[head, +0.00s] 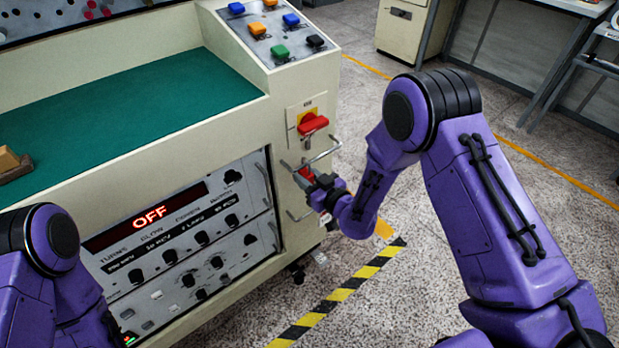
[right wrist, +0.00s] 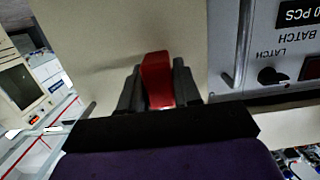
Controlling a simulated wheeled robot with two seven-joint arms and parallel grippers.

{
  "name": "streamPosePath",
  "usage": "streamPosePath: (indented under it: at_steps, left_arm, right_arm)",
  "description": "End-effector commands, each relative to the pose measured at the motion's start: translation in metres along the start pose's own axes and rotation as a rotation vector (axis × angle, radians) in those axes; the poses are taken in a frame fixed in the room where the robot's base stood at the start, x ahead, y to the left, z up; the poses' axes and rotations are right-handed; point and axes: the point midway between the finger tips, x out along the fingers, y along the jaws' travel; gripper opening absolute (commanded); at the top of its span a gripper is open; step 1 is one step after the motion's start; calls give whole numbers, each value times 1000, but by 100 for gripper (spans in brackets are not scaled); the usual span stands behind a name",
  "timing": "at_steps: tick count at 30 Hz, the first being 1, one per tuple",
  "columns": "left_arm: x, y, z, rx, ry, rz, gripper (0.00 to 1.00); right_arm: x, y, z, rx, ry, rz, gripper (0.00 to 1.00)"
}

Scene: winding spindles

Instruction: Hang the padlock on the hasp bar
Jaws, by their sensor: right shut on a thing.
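The red padlock (head: 306,174) is at the right front edge of the cream machine, just below the hasp bar (head: 314,157). The hasp bar is a thin metal bar sticking out under the red rotary switch. My right gripper (head: 318,186) is shut on the padlock. In the right wrist view the red padlock body (right wrist: 157,80) stands between the two dark fingers (right wrist: 158,88). The shackle is too small or hidden, so I cannot tell whether it is around the bar or beside it. My left gripper is out of view; only its arm shows at lower left.
The red rotary switch (head: 312,123) on its yellow plate sits just above the bar. The floor right of the machine is open, with a yellow-black stripe (head: 345,289).

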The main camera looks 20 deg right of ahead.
Motion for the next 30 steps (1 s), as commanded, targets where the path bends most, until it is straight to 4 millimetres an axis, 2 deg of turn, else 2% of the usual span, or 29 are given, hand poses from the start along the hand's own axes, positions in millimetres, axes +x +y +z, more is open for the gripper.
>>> streamPosePath:
  at_steps: [10,11,12,13,23,26,30]
  left_arm:
    - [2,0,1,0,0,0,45]
    - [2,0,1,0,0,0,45]
    - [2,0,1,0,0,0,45]
    - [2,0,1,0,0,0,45]
    - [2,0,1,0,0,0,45]
    - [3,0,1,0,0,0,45]
    - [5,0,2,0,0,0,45]
  right_arm:
    - [0,0,2,0,1,0,5]
    - [0,0,2,0,1,0,42]
    - [0,0,2,0,1,0,55]
    - [0,0,2,0,1,0,62]
    - [-4,0,3,0,-1,0,62]
    - [-20,0,3,0,-2,0,62]
    - [-54,0,3,1,-2,1,62]
